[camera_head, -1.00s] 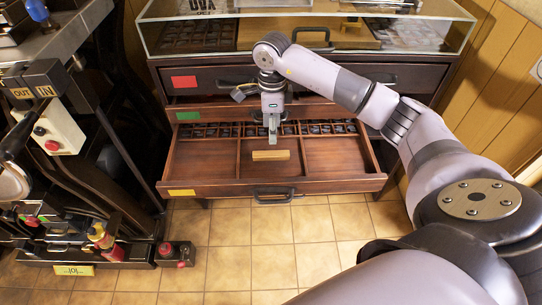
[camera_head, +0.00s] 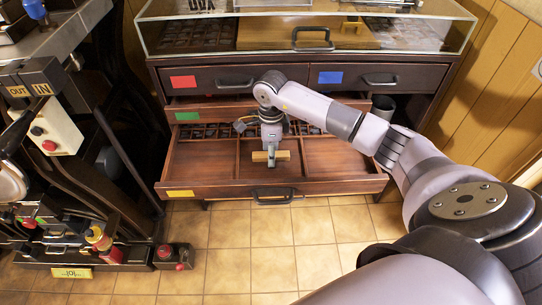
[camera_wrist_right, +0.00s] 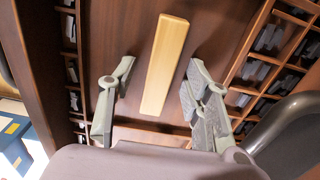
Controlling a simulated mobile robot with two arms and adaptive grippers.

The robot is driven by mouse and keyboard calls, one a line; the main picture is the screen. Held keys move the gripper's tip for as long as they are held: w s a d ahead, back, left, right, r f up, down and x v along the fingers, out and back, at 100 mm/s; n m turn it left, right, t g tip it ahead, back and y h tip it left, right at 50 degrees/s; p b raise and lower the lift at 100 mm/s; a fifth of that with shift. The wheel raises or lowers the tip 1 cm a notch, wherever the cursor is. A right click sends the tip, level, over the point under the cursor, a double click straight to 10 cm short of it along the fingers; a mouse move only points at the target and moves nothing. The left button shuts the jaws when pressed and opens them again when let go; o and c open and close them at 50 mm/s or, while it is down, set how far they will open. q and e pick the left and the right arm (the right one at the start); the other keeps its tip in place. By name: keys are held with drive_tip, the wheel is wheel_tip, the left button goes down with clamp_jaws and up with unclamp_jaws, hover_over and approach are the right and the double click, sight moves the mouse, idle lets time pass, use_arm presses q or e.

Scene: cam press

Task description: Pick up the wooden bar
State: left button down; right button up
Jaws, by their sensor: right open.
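The light wooden bar (camera_head: 282,155) lies in the middle compartment of the open, yellow-labelled drawer (camera_head: 220,189). In the right wrist view the wooden bar (camera_wrist_right: 164,65) runs lengthwise between the finger lines, a little beyond the fingertips. My right gripper (camera_head: 271,157) is right over the bar in the head view, and it hides the bar's middle. In the wrist view my right gripper (camera_wrist_right: 157,80) is open and empty, with one finger on each side of the bar's near end. My left gripper is not in view.
Small type compartments (camera_wrist_right: 270,75) line the drawer's back. Partition walls stand on both sides of the bar's compartment. Above are closed drawers with a red label (camera_head: 183,82) and a blue label (camera_head: 330,77). A machine with a control box (camera_head: 47,135) stands at the left.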

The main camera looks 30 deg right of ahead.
drive_tip(key=shift+c, duration=0.6)
clamp_jaws()
drive_tip(key=shift+r, duration=0.1)
